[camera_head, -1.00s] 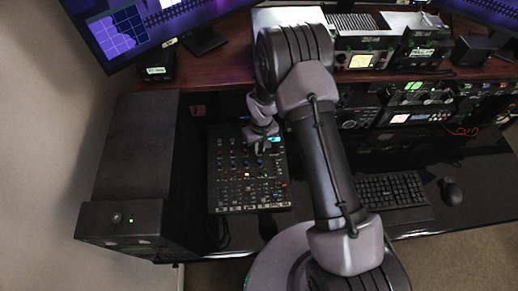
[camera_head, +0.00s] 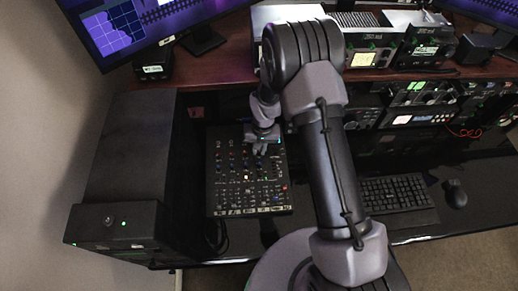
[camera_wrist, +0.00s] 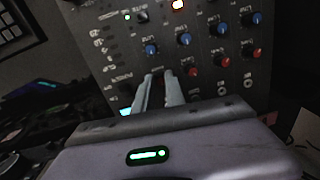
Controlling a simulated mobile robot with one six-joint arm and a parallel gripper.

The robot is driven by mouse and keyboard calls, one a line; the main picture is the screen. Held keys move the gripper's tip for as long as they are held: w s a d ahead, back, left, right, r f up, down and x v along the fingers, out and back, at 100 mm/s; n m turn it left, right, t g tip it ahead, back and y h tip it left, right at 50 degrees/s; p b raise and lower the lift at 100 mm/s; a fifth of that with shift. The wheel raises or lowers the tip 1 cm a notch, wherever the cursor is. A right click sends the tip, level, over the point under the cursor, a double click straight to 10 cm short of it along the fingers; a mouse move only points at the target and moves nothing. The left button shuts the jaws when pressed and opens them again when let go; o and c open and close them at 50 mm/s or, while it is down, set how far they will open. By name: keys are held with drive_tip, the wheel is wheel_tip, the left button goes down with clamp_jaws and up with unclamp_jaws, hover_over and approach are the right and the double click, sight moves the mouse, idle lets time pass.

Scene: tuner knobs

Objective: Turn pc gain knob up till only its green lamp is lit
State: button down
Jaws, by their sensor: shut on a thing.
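The dark mixer panel (camera_head: 235,200) lies on the desk with rows of small coloured knobs. My gripper (camera_head: 261,151) reaches down onto its upper right part. In the wrist view my gripper (camera_wrist: 159,78) has its two pale fingers close together at the panel face, shut on a small dark reddish knob (camera_wrist: 159,80) mostly hidden between them. The labels are too blurred to tell which knob is the pc gain. I cannot make out a lit green lamp for the held knob.
Blue knobs (camera_wrist: 151,50) and red knobs (camera_wrist: 193,71) sit close beside the fingers. A black cabinet (camera_head: 130,150) stands left of the panel. A keyboard (camera_head: 398,198) and mouse (camera_head: 455,192) lie right of my arm. Radio units line the shelf (camera_head: 230,62) behind.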

drive_tip(key=c, duration=1.4)
unclamp_jaws()
drive_tip(key=shift+r, duration=0.1)
drive_tip(key=r+p, duration=0.1)
drive_tip(key=r, duration=0.4)
drive_tip(key=d+r+p, duration=0.1)
drive_tip(key=r, duration=0.5)
drive_tip(key=r+p, duration=0.2)
drive_tip(key=r, duration=0.4)
drive_tip(key=shift+s+d+r, duration=0.1)
drive_tip(key=shift+s+d, duration=0.05)
drive_tip(key=shift+s, duration=0.1)
